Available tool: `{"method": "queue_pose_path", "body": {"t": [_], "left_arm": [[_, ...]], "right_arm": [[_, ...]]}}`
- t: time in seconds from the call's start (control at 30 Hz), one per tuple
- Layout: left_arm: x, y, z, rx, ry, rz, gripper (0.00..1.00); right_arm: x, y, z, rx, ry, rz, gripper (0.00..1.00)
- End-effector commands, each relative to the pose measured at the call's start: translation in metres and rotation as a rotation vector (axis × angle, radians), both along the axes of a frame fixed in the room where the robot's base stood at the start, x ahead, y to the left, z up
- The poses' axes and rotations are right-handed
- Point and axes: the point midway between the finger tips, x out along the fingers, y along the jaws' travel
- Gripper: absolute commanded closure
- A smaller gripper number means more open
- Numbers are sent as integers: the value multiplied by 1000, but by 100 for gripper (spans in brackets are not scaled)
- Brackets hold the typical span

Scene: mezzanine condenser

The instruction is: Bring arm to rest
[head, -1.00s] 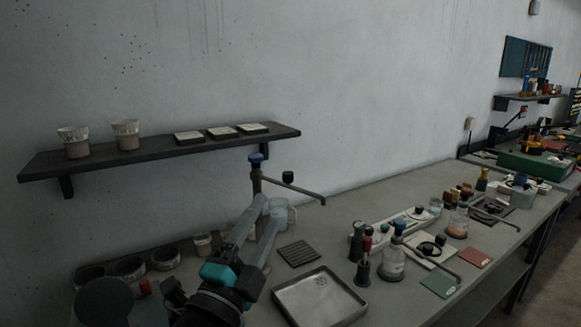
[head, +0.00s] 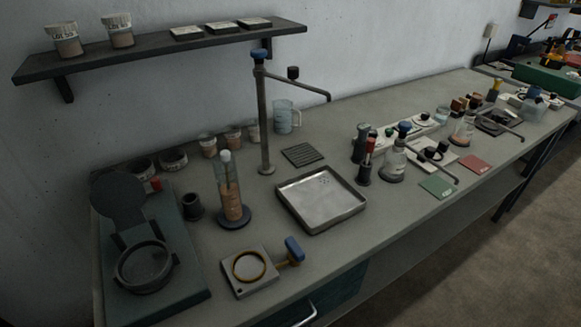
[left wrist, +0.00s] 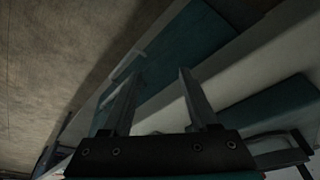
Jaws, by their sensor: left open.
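My left gripper (left wrist: 158,100) shows in the left wrist view with its two fingers apart and nothing between them. Beyond the fingers are a teal panel (left wrist: 190,52) and a pale handle-like bar (left wrist: 126,66), with brownish floor at the left. The head view shows neither of my arms, so where the left gripper is relative to the bench top (head: 375,175) cannot be told from there. My right gripper is in neither view.
The bench holds a metal tray (head: 321,205), a cylinder on a round base (head: 230,190), a tall stand (head: 263,120), a plate with a brass ring (head: 249,268) and several bottles. A wall shelf (head: 165,50) hangs behind. Floor is open at right.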

Motion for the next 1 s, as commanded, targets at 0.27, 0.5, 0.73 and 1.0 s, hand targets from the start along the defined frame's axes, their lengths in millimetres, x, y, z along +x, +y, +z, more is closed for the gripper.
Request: {"method": "queue_pose_path", "body": {"t": [0.27, 0.5, 0.73, 1.0], "left_arm": [[0, -2, -93, 4, 41, -9, 40], [-19, 0, -186, 8, 79, -17, 40], [-57, 6, -265, 13, 118, -26, 40], [-120, 16, -337, 18, 163, -36, 40]], "right_arm": [[0, 0, -12, 0, 1, 0, 50], [0, 0, -24, 0, 1, 0, 50], [-1, 0, -35, 0, 2, 0, 50], [-1, 0, -48, 0, 2, 0, 50]]}}
